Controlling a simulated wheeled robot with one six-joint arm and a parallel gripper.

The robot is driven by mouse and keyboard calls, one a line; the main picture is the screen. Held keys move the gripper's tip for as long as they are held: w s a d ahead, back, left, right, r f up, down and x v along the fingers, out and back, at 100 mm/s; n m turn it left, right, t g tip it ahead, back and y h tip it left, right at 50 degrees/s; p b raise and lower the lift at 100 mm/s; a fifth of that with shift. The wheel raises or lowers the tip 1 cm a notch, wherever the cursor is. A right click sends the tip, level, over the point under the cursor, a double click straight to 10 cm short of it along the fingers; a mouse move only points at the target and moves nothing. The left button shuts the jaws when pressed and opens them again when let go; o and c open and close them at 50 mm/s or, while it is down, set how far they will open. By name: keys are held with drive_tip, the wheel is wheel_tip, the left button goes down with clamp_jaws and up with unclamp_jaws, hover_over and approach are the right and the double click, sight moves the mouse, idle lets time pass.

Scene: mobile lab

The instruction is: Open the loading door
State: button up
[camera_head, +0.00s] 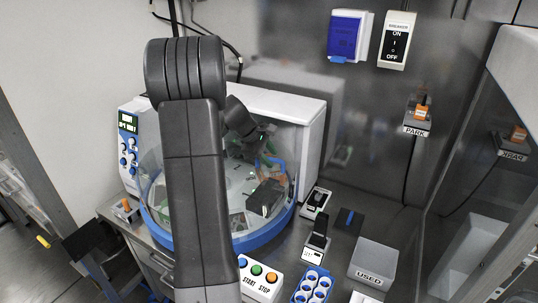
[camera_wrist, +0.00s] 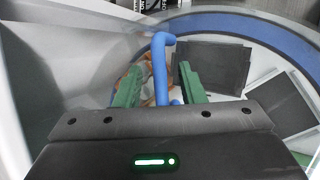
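The machine (camera_head: 310,125) is a white and blue unit with a round, clear cover (camera_head: 160,190) above a blue ring (camera_head: 262,238). A bent blue handle (camera_head: 279,170) shows at the right part of the cover, partly behind my arm. My gripper (camera_head: 265,163) is at this handle. In the wrist view the blue handle (camera_wrist: 160,65) stands between the two green fingers of my gripper (camera_wrist: 160,85). The fingers are apart, with a gap on both sides of the handle. I cannot tell whether the cover is ajar.
A START/STOP button box (camera_head: 260,278), a tube rack (camera_head: 312,287) and a grey USED bin (camera_head: 373,262) stand at the front right. A blue box (camera_head: 346,36) and a breaker switch (camera_head: 396,40) are on the back wall. A PARK holder (camera_head: 417,120) is at right.

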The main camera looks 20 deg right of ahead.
clamp_jaws()
